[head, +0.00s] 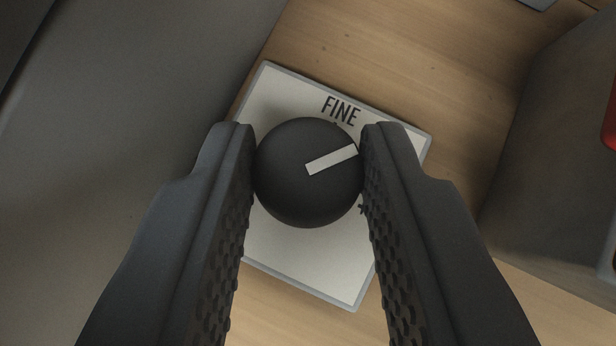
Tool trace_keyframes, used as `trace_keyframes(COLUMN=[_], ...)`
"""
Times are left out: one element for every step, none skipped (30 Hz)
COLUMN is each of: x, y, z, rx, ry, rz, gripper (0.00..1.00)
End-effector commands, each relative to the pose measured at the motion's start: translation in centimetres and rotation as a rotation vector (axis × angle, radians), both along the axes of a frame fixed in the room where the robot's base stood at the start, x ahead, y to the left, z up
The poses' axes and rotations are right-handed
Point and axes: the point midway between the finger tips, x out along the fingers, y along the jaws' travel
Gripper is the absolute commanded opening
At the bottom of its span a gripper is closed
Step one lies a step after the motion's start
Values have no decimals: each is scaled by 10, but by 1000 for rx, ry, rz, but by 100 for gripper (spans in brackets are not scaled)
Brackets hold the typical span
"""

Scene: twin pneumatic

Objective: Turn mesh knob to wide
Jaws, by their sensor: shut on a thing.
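The mesh knob (300,195) is a round black knob with a pale pointer bar. It sits on a white plate (310,265) with a grey edge. The pointer runs from the knob's middle toward its right and slightly up edge. The word FINE is printed on the plate above the knob, and the pointer lies to the right of that word. A small dark mark shows at the knob's lower right, partly behind a finger. Any other label is hidden or out of view. My gripper (308,170) is shut on the knob, one finger on each side.
The plate lies on a wooden surface (420,60). A large grey body (150,90) fills the left side. A dark grey box (560,150) with a red part (609,125) stands at the right. Bare wood shows above and below the plate.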

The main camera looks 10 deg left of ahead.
Motion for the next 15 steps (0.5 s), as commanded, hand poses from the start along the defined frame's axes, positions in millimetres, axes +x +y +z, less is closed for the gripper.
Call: trace_keyframes(x=[0,1,1,1,1,1,1,1,1,1,1,2,1,1,2], y=[0,0,0,0,0,0,0,0,0,0,0,0,0,0,0], z=[2,2,3,2,3,3,2,3,2,2,2,2,2,2,2], rx=[-3,-3,-2,-2,-2,-1,-1,-1,0,0,1,0,0,0,0], ry=[-2,-2,-3,-4,-5,-5,-6,-6,-7,-7,-7,-7,-7,-7,-8], rz=[-14,-21,-30,-36,-40,-45,-49,-52,-56,-57,-58,-59,-59,-59,-59], gripper=[4,4,4,4,4,4,4,4,4,4,4,4,4,4,4])
